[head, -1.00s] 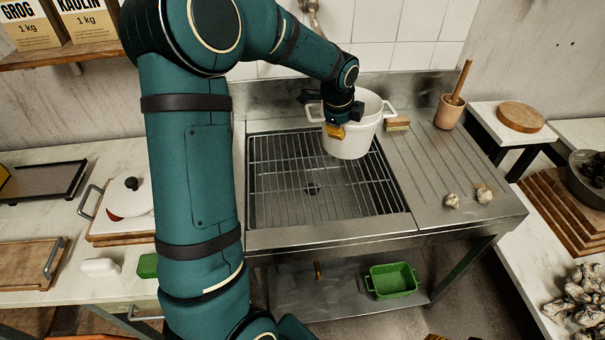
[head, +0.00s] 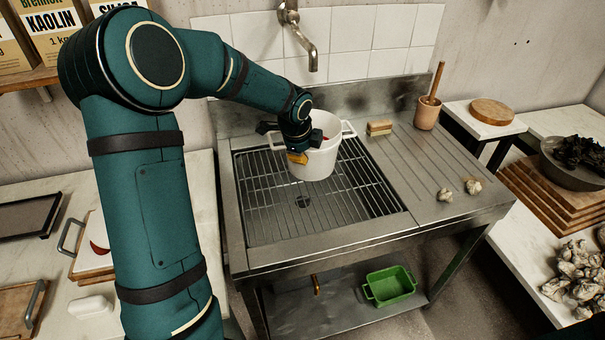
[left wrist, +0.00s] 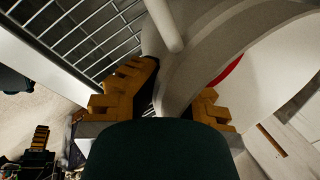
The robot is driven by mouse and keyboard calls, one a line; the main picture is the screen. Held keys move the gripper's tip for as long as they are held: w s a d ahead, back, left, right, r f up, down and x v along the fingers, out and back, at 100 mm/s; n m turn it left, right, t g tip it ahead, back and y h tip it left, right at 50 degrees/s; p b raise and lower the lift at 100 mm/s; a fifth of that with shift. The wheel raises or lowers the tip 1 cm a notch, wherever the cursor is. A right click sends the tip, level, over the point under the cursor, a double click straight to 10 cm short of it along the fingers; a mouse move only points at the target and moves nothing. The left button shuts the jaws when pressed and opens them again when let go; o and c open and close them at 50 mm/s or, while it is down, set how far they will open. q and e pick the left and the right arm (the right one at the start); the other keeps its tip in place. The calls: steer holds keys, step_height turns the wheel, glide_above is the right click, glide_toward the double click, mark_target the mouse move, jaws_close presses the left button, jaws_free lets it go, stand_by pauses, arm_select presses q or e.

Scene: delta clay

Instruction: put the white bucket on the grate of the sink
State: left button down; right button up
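The white bucket (head: 319,164) is upright over the back part of the sink's grate (head: 270,207), right of its middle. I cannot tell whether its base touches the bars. My left gripper (head: 296,150) is at the bucket's left front rim, with a yellow finger outside the wall. In the left wrist view the yellow-brown fingers (left wrist: 172,95) sit on either side of the pale bucket wall (left wrist: 190,75), shut on it. A bit of red shows at the bucket's inside. The grate bars (left wrist: 85,35) show at upper left there. My right gripper is not in view.
A faucet (head: 300,40) hangs behind the sink. A sponge-like block (head: 379,127), a terracotta mortar with pestle (head: 426,113) and two pale lumps (head: 460,190) are on the drainboard (head: 410,165). The front of the grate is clear. A green tub (head: 390,286) is on the lower shelf.

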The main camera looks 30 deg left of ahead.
mark_target(303, 172)
arm_select(q)
steer(key=shift+f+b, duration=0.7)
steer(key=shift+f, duration=2)
steer(key=shift+f, duration=0.2)
steer(key=c, duration=1.1)
jaws_free()
steer(key=shift+c, duration=0.2)
steer(key=shift+r, duration=0.1)
steer(key=shift+r, duration=0.25)
steer(key=p+v, duration=0.3)
steer(key=v, duration=0.8)
steer(key=shift+s+r, duration=0.3)
steer(key=shift+r, duration=0.05)
